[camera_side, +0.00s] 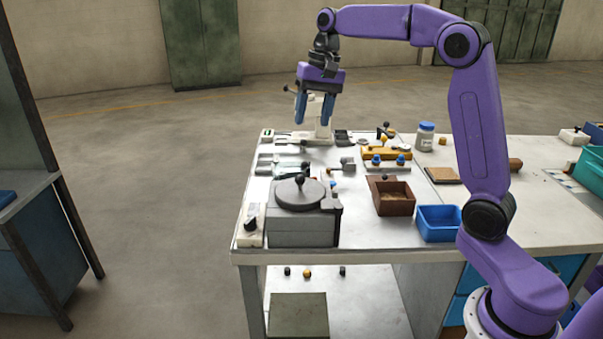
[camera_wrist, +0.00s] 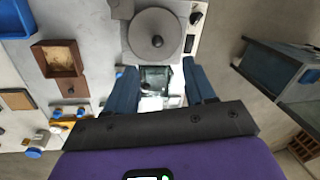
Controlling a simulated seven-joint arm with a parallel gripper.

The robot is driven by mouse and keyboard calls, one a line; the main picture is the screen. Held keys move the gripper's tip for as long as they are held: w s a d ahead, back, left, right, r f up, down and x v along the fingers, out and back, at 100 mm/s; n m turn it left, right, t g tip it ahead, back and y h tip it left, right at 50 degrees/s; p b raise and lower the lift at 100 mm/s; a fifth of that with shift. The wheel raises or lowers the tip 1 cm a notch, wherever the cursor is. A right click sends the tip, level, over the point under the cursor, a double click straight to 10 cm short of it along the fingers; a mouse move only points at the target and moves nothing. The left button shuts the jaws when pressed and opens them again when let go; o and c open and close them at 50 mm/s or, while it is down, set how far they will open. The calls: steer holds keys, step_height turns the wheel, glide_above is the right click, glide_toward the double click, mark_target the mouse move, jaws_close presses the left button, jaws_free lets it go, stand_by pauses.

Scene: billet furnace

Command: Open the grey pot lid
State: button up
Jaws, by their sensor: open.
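The grey pot (camera_side: 290,226) is a boxy grey body near the table's front left corner. Its round grey lid (camera_side: 300,195) lies flat on top, with a dark ball knob (camera_side: 300,180) standing up from it. In the wrist view the lid (camera_wrist: 141,38) and its knob (camera_wrist: 157,41) show at the top, ahead of the fingers. My gripper (camera_side: 314,112) is open and empty, high above the back of the table, well behind and above the pot. Its blue fingers also show wide apart in the wrist view (camera_wrist: 162,92).
A brown box (camera_side: 391,205) and a blue bin (camera_side: 438,230) stand right of the pot. A white panel with a black knob (camera_side: 250,225) is at its left. Clamps and small fixtures fill the table behind it. A lidded jar (camera_side: 425,137) stands farther back.

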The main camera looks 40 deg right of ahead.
steer(key=w+d, duration=0.1)
steer(key=d, duration=0.1)
steer(key=m, duration=0.1)
glide_above(308, 188)
steer(key=a, duration=0.2)
steer(key=f, duration=1.6)
steer(key=shift+w+d+f, duration=0.2)
steer(key=shift+w+f, duration=0.05)
steer(key=shift+w, duration=0.15)
jaws_close()
